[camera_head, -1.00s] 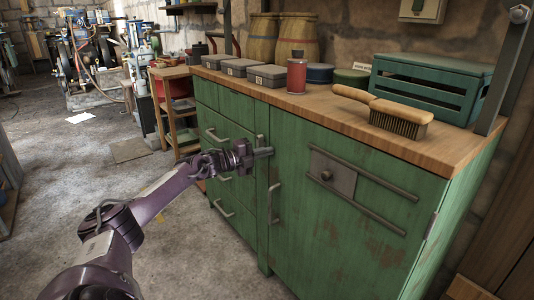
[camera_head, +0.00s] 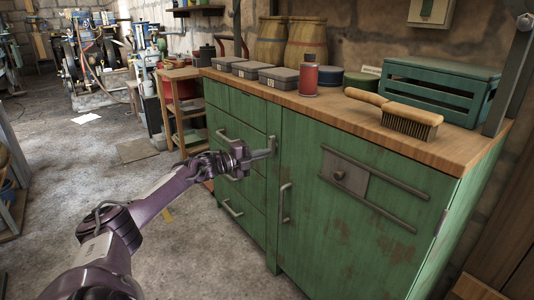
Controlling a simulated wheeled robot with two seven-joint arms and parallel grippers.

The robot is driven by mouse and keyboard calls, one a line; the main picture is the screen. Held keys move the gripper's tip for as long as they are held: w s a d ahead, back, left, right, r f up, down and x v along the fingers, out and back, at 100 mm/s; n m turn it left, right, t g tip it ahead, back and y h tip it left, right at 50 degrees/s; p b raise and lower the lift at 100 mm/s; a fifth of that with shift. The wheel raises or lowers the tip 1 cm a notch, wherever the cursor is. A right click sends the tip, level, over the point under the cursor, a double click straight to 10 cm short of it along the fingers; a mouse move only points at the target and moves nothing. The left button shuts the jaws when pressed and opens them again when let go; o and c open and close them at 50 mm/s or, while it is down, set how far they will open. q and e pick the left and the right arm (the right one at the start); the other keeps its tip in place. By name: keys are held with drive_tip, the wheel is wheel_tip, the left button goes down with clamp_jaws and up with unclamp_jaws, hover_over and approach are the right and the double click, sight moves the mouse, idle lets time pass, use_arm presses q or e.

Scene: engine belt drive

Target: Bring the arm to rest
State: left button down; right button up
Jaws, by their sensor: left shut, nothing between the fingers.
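My left arm (camera_head: 158,195) comes in from the lower left and reaches toward the green cabinet (camera_head: 350,225). My left gripper (camera_head: 268,154) is shut and empty. Its tips are in front of the cabinet, near the drawers' right edge; I cannot tell whether they touch it. The drawers show metal handles, partly hidden by the arm. My right gripper is out of view.
On the wooden worktop (camera_head: 340,104) stand grey boxes (camera_head: 277,78), a red bottle (camera_head: 308,76), a brush (camera_head: 405,118) and a green crate (camera_head: 436,92). A wooden shelf stand (camera_head: 181,112) is left of the cabinet. The concrete floor (camera_head: 60,170) at left is mostly clear.

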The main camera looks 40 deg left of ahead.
use_arm(q)
drive_tip(key=s+a, duration=0.5)
drive_tip(key=a, duration=0.2)
drive_tip(key=shift+f, duration=0.3)
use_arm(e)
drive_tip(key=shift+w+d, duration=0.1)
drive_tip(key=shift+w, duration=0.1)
use_arm(q)
drive_tip(key=shift+d, duration=0.1)
